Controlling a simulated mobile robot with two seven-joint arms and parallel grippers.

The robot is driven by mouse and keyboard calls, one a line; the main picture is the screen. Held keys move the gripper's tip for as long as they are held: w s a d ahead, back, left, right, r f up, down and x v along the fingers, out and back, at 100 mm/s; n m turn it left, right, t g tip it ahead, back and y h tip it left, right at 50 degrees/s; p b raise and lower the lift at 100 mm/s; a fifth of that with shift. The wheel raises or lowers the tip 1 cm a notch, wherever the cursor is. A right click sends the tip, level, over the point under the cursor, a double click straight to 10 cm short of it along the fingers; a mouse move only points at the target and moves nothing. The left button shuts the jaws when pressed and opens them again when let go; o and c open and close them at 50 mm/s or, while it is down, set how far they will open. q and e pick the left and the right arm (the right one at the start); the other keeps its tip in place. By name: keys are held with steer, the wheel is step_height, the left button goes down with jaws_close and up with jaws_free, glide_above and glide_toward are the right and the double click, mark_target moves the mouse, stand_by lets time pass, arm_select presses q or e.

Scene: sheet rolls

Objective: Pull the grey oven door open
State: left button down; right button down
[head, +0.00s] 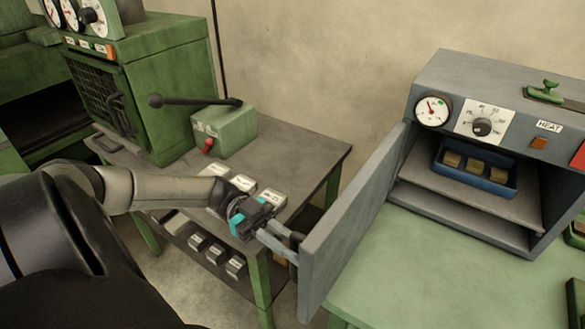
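The grey oven (470,75) stands at the right on a light green table. Its grey door (350,225) is swung wide open, sticking out toward me from the left side of the opening. My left gripper (292,247) is at the outer face of the door, near its free edge. Its two grey fingers reach to the door with a gap visible between them. I cannot make out the handle, or whether the fingers hold it. My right gripper is not in view.
Inside the oven, a blue tray (462,184) holds several brown blocks on a shelf. A dark-topped table (310,160) under my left arm carries a green box with a lever (225,130) and a green machine (170,85). The green tabletop (430,270) before the oven is clear.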

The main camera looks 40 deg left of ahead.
arm_select(q)
steer(key=shift+a+f, duration=0.1)
steer(key=shift+a, duration=0.35)
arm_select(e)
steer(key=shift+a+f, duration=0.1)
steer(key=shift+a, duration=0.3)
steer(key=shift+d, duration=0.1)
arm_select(q)
steer(key=c, duration=0.8)
jaws_free()
steer(key=shift+c, duration=0.2)
steer(key=s+a+b, duration=0.1)
steer(key=a+b, duration=0.6)
steer(key=a, duration=0.8)
steer(key=shift+a, duration=0.15)
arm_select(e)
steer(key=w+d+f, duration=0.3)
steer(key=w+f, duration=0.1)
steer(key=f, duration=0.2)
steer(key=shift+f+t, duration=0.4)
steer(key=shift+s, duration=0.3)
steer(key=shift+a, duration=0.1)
